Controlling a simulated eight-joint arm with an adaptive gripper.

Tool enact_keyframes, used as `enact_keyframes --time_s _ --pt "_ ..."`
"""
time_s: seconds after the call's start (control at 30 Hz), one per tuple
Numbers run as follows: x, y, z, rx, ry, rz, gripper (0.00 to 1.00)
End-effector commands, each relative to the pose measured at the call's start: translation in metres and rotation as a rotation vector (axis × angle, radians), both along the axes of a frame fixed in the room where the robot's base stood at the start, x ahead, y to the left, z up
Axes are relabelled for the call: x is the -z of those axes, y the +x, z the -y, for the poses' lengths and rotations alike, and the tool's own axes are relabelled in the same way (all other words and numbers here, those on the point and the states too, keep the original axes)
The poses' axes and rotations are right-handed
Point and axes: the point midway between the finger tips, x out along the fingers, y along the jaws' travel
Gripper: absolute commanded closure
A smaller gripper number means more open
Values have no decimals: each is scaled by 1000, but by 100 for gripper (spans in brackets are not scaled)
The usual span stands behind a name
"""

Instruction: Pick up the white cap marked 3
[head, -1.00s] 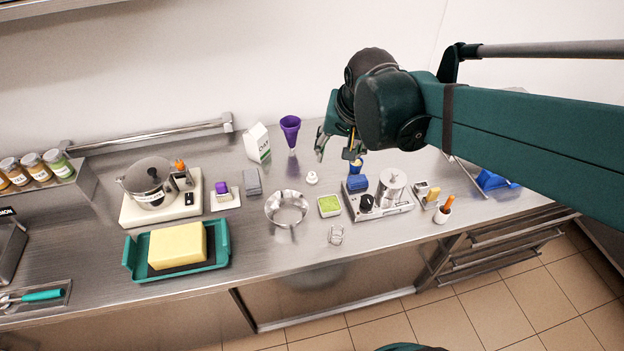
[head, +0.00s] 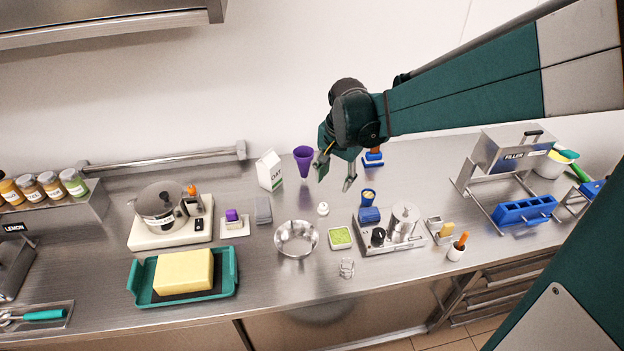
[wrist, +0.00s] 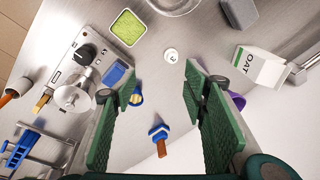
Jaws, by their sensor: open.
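A small white cap (head: 323,208) stands on the steel counter between the steel bowl and the purple cone. It also shows in the wrist view (wrist: 171,55), top centre, beyond the fingertips and roughly between their lines. The mark on it is too small to read. My gripper (head: 335,181) is open and empty, in the air above and behind the cap. In the wrist view its two green fingers (wrist: 163,82) are spread wide, with nothing between them but counter and blue items further below.
Near the cap are a steel bowl (head: 296,239), a green-filled tray (head: 340,237), a purple cone (head: 303,160) and an OAT carton (head: 270,170). A burner-like unit (head: 391,234) with a blue block stands to the right. The counter right around the cap is clear.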

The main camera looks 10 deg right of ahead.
Motion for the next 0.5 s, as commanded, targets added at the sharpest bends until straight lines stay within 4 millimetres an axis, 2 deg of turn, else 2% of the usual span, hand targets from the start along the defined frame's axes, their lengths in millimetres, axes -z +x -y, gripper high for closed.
enact_keyframes --time_s 0.1,0.5 --pt "17 15 -1 44 8 -25 56" --pt "76 56 -5 197 23 -110 56"
